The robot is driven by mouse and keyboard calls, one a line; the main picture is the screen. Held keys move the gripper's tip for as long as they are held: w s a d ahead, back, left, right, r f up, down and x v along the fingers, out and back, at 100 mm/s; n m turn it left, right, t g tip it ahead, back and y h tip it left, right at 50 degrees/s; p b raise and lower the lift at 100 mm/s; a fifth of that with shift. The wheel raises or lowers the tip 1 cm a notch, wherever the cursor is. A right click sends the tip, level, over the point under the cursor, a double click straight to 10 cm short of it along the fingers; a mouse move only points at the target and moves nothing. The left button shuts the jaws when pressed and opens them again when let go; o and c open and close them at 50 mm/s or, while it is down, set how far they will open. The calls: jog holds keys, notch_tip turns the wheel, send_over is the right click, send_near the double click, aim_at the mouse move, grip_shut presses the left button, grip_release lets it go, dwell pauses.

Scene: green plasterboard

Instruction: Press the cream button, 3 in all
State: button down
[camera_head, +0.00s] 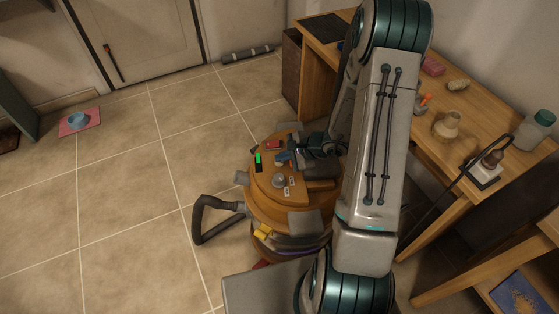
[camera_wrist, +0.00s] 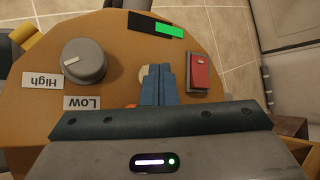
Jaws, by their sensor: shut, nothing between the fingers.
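The cream button (camera_wrist: 143,74) shows as a pale round edge in the wrist view, mostly hidden behind my fingers. It sits on the orange-brown panel (camera_wrist: 35,115) of a round machine, which also shows in the head view (camera_head: 262,196). My gripper (camera_wrist: 158,70) is shut and empty, its blue fingertips over the button. I cannot tell whether they touch it. In the head view my gripper (camera_head: 283,159) is over the panel, and the button cannot be made out there.
Around the button are a grey knob (camera_wrist: 85,61) with High and Low labels, a red switch (camera_wrist: 199,72) close right of my fingers, and a black display with a green bar (camera_wrist: 168,30). A wooden desk (camera_head: 415,115) stands right. Tiled floor lies open at left.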

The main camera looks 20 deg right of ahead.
aim_at(283, 163)
jog(key=shift+r, duration=0.75)
jog(key=shift+r+p, duration=1.65)
jog(key=shift+r, duration=0.85)
